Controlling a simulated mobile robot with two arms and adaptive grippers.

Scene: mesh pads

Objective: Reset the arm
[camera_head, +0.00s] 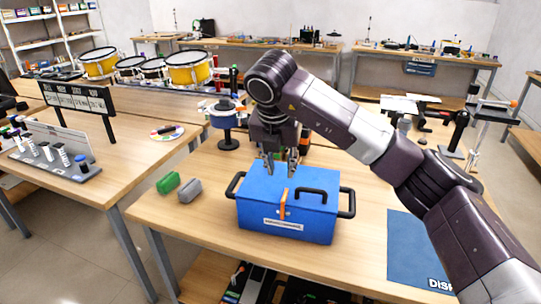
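My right arm comes in from the lower right, and its gripper (280,165) points down over the back part of a blue box (285,205). The fingers look dark and small, with what seems a gap between them. I cannot tell whether the tips touch the lid. The blue box has a closed lid, black side handles, a black handle on its top and an orange latch at the front. It stands on the wooden table (165,215). My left gripper is not in view.
A blue mat (418,250) lies to the right. A blue-topped round stand (227,122) is behind. Another table at left holds a rack (60,165) and a sign (78,98).

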